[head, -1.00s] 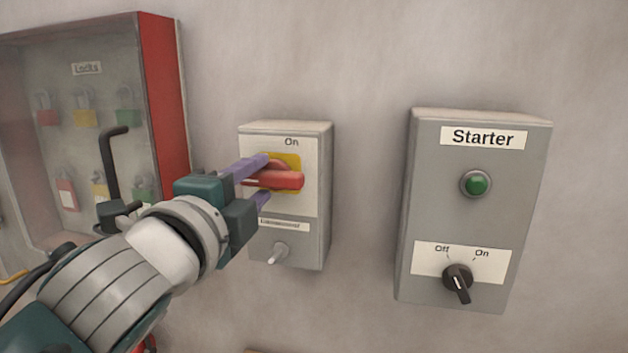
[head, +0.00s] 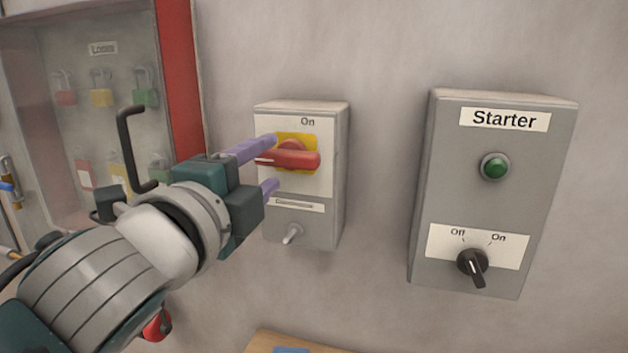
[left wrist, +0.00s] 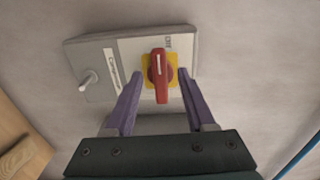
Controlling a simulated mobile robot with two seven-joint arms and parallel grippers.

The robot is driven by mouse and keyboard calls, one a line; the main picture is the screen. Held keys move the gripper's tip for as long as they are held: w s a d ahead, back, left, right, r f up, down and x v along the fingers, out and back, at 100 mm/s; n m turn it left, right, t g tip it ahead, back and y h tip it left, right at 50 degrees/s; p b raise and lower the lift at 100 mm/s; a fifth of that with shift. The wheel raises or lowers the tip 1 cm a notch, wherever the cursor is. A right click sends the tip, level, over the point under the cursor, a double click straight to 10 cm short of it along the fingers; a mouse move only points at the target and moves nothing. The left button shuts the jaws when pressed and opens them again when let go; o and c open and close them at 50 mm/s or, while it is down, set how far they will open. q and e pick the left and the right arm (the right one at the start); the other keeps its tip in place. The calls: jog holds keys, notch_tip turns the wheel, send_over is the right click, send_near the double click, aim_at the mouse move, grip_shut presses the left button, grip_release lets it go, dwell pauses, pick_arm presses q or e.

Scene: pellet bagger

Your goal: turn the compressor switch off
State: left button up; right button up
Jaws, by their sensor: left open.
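The compressor switch box (head: 335,200) is a grey box on the wall. Its red rotary handle (head: 300,160) on a yellow plate lies level, with "On" printed above it. A small blurred label (head: 297,205), seemingly "Compressor", sits below, with a metal toggle (head: 292,234) under it; the toggle also shows in the left wrist view (left wrist: 89,78). My left gripper (head: 274,163) is open at the handle's left end, one purple finger above and one below. In the left wrist view the fingertips (left wrist: 161,74) flank the red handle (left wrist: 160,80), apart from it. My right gripper is not in view.
A grey Starter box (head: 425,190) with a green lamp (head: 495,166) and a black Off/On knob (head: 472,265) is on the wall to the right. A red-framed locks cabinet (head: 180,80) is at the left. A wooden surface (head: 262,343) shows below.

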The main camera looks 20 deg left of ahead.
pick_arm(q)
jog(key=s+b, duration=0.1)
jog(key=s, duration=0.6)
jog(key=shift+s, duration=0.35)
jog(key=shift+a, duration=0.15)
jog(key=s+a+f+n+g+y, duration=0.2)
jog(key=s+a+f+n+g, duration=0.3)
jog(key=f+n, duration=0.4)
jog(key=s+d+f+n+g+h, duration=0.1)
jog(key=s+f+n+g, duration=0.25)
jog(key=s, duration=0.35)
jog(key=s+d+f+n+g, duration=0.25)
jog(key=s+f+g, duration=0.2)
jog(key=s, duration=0.25)
notch_tip(320, 180, up, 27)
jog(key=s+n+g+p, duration=0.1)
jog(key=s+p, duration=0.1)
jog(key=p, duration=2.4)
jog(key=shift+s+a+h+p, duration=0.2)
jog(key=shift+s+h+p, duration=0.1)
jog(key=shift+s+p, duration=0.05)
